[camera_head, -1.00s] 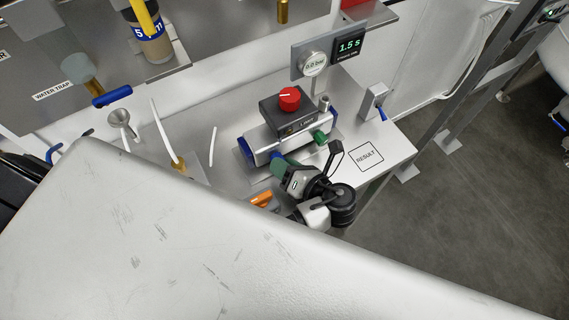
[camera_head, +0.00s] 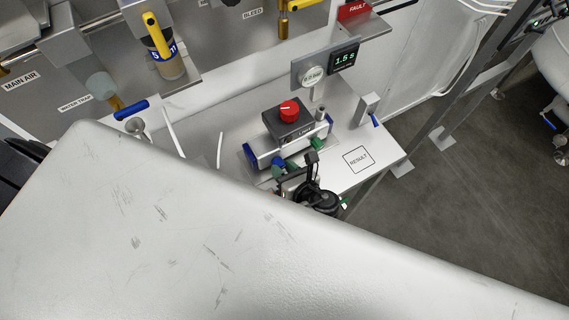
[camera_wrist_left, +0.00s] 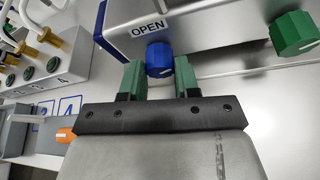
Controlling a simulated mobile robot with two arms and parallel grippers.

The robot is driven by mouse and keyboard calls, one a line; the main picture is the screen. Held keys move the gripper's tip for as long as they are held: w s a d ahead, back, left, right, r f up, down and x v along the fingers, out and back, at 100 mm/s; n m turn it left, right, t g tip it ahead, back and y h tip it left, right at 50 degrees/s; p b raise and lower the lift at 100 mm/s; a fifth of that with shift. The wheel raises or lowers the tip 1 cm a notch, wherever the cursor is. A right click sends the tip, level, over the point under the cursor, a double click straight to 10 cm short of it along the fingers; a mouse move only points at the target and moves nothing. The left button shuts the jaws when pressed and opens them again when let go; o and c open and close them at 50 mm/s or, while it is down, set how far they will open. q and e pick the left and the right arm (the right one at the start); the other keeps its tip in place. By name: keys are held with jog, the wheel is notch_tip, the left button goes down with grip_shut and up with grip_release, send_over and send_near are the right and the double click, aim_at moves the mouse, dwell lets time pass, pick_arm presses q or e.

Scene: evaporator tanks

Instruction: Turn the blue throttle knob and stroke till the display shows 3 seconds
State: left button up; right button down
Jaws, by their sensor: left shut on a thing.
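The actuator block (camera_head: 285,140) stands on the bench with a red knob (camera_head: 289,108) on its top box. The blue throttle knob (camera_wrist_left: 159,60) is on its front beside the word OPEN in the left wrist view. My left gripper (camera_wrist_left: 160,78) has its green fingers on both sides of the blue knob, shut on it. A green knob (camera_wrist_left: 294,33) is to the right of the blue one. The display (camera_head: 345,58) reads 1.5 s. My right gripper is not in view.
A round gauge (camera_head: 313,76) stands beside the display. A RESULT square (camera_head: 359,159) marks clear bench to the right. A small stand with a blue lever (camera_head: 375,120) is near the right edge. An orange-handled part (camera_wrist_left: 66,135) lies at left in the wrist view.

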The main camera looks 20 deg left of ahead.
pick_arm(q)
jog(key=shift+r+n, duration=0.1)
jog(key=shift+n, duration=0.2)
jog(key=shift+t+p, duration=0.3)
jog(key=o, duration=0.9)
jog(key=b+v, duration=0.2)
jog(key=v, duration=0.8)
jog(key=shift+s+d+r, duration=0.15)
jog(key=shift+s+r, duration=0.1)
jog(key=shift+r, duration=0.05)
jog(key=shift+f, duration=0.1)
